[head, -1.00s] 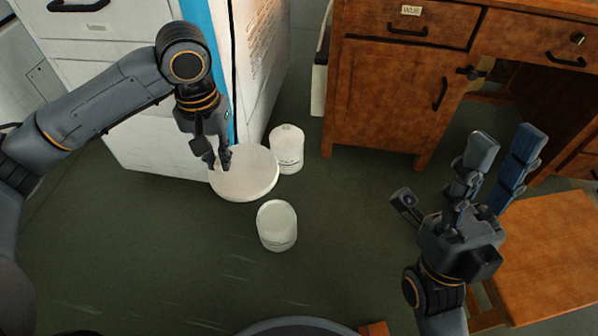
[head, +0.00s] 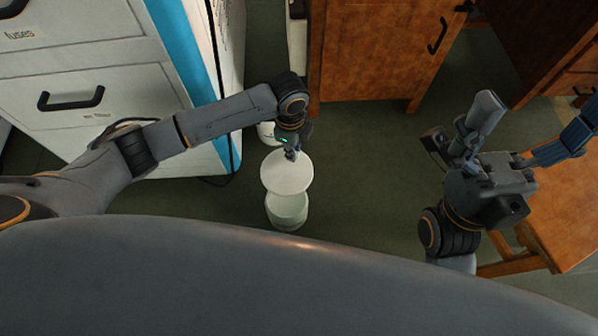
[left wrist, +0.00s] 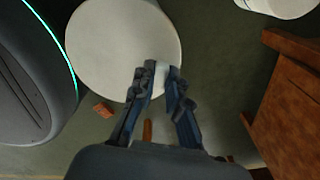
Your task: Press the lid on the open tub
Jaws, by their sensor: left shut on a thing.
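The lid (head: 286,174) is a flat, round white disc. My left gripper (head: 291,154) is shut on the lid at its far edge. In the left wrist view the lid (left wrist: 115,50) lies beyond the fingers (left wrist: 160,85), with a small pale piece between them. The open tub (head: 288,212), white and round, stands on the floor. In the head view the lid overlaps its far part and hides much of its mouth; I cannot tell whether they touch. The lid hides the tub in the left wrist view. My right gripper (head: 477,128) is open and empty, well to the right.
Another white tub (head: 267,134) stands behind, partly hidden by my left arm. A white drawer cabinet (head: 80,110) stands left, a wooden desk (head: 375,60) at the back and a wooden stool (head: 560,215) at right.

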